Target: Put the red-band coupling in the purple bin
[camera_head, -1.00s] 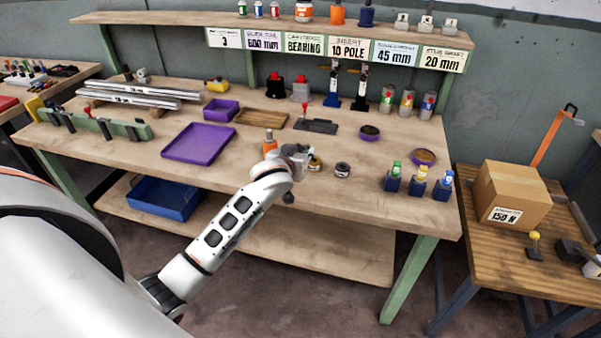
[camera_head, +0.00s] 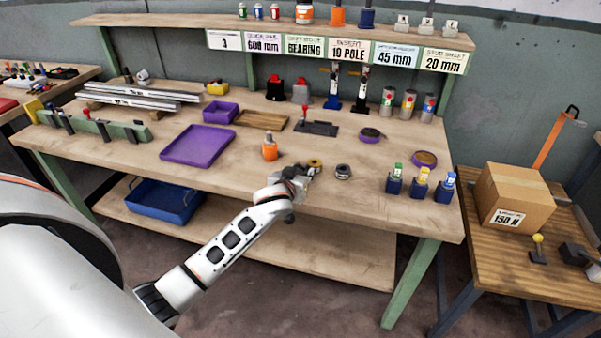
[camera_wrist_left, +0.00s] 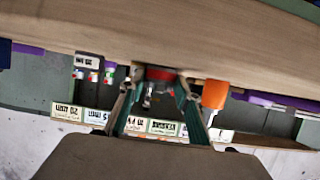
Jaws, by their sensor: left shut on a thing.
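My left gripper (camera_head: 303,174) is over the front middle of the bench in the head view. In the left wrist view its two fingers (camera_wrist_left: 159,88) are shut on a piece with a red band, the red-band coupling (camera_wrist_left: 160,74). The coupling is hard to make out in the head view, behind the gripper. The small purple bin (camera_head: 236,116) stands at the back left of the bench, well away from the gripper. A wider, shallow purple tray (camera_head: 177,156) lies in front of it. My right gripper is not in view.
An orange bottle (camera_head: 270,149) stands just left of the gripper. A yellowish ring (camera_head: 314,163) and a dark ring piece (camera_head: 343,171) are close on its right. A wooden tray (camera_head: 262,119) lies beside the purple bin. Several blue-based blocks stand at the right.

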